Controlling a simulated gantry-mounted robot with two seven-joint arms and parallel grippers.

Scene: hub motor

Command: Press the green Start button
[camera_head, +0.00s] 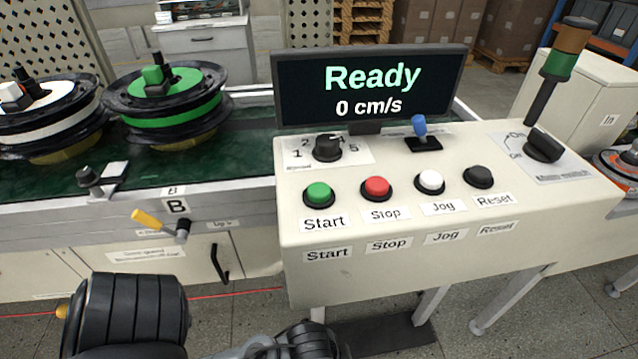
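The green Start button (319,193) sits at the left of the button row on the cream control panel (350,268), with a Start label (323,222) below it. Nothing touches or covers it. The display (370,87) above reads "Ready" and "0 cm/s". Dark and grey parts of my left arm show along the bottom edge, below and in front of the panel. What seems to be my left gripper (308,341) is cut off by the bottom edge, apart from the button; its fingers cannot be made out. My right gripper is not seen.
Red Stop (376,188), white Jog (430,181) and dark Reset (478,177) buttons sit right of Start. A selector knob (327,148), a blue-tipped lever (419,127) and a black rotary switch (543,145) stand up nearby. Reels (168,104) stand on the green conveyor (243,147) at left.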

